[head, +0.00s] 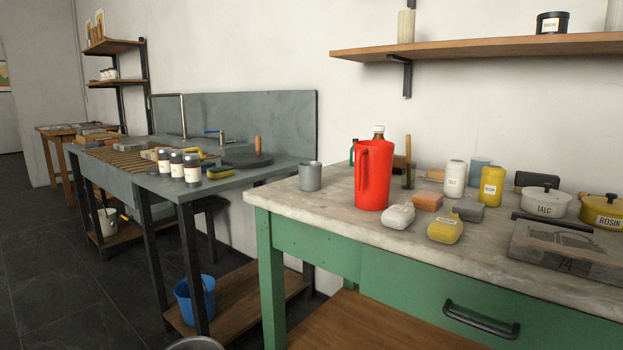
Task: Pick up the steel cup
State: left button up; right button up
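A grey steel-looking cup (310,176) stands upright at the left end of the marble-topped green table (285,205). It is left of a tall red pitcher (373,178), with a small gap between them. Nothing covers the cup. Neither of my grippers shows in the head view.
A brown bottle stands partly hidden behind the pitcher. Soap-like blocks, a white canister (454,179), a yellow canister (491,186), a talc pot (544,201) and a rosin pot (604,212) crowd the table rightward. A grey sink bench (150,184) stands left. A shelf (480,47) hangs above.

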aim_at(310, 173)
jog(key=i+j+z, duration=0.15)
jog(key=i, duration=0.3)
jog(key=i+j+z, duration=0.2)
jog(key=i, duration=0.2)
jog(key=l, duration=0.1)
